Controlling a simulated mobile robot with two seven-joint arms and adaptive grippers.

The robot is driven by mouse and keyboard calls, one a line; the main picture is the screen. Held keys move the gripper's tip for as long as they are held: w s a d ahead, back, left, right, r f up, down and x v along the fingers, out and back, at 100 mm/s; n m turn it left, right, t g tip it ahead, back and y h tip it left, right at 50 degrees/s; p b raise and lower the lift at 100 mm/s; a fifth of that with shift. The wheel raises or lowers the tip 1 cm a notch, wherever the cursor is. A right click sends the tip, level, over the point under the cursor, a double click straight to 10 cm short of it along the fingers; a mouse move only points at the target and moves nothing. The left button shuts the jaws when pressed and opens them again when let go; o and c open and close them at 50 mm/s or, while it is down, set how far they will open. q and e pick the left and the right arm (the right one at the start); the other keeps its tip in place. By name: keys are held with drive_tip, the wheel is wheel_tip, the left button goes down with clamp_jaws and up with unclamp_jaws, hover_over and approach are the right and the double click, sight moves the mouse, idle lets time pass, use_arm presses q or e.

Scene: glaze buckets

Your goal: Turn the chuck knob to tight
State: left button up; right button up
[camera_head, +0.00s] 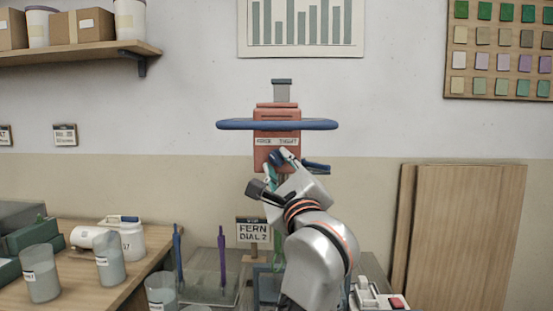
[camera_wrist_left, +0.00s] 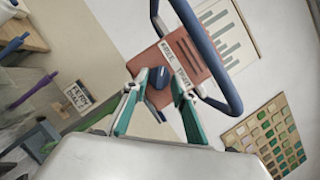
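The chuck knob (camera_head: 275,158) is a small dark blue knob on the front of a red mixer head (camera_head: 277,115). Above it is a pale label (camera_head: 277,142) whose right word reads TIGHT; the left word is blurred. My left gripper (camera_wrist_left: 159,82) has its two green-tipped fingers on either side of the knob (camera_wrist_left: 158,90), with a narrow gap seeming to show at the right finger. Contact is not clear. The knob's pointing direction is hard to read, partly covered by the fingers. My right gripper is not in view.
A blue handlebar (camera_head: 235,125) sticks out both sides of the mixer head. A sign reading FERN DIAL 2 (camera_head: 253,231) stands below. Glaze buckets (camera_head: 40,275) stand on the left bench (camera_head: 75,290). Wooden boards (camera_head: 460,230) lean at the right wall.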

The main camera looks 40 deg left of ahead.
use_arm(q)
drive_tip(key=shift+w+a+r, duration=0.15)
drive_tip(key=shift+w+a, duration=0.2)
drive_tip(key=shift+s, duration=0.1)
drive_tip(key=shift+d, duration=0.1)
clamp_jaws()
drive_tip(key=shift+r, duration=0.1)
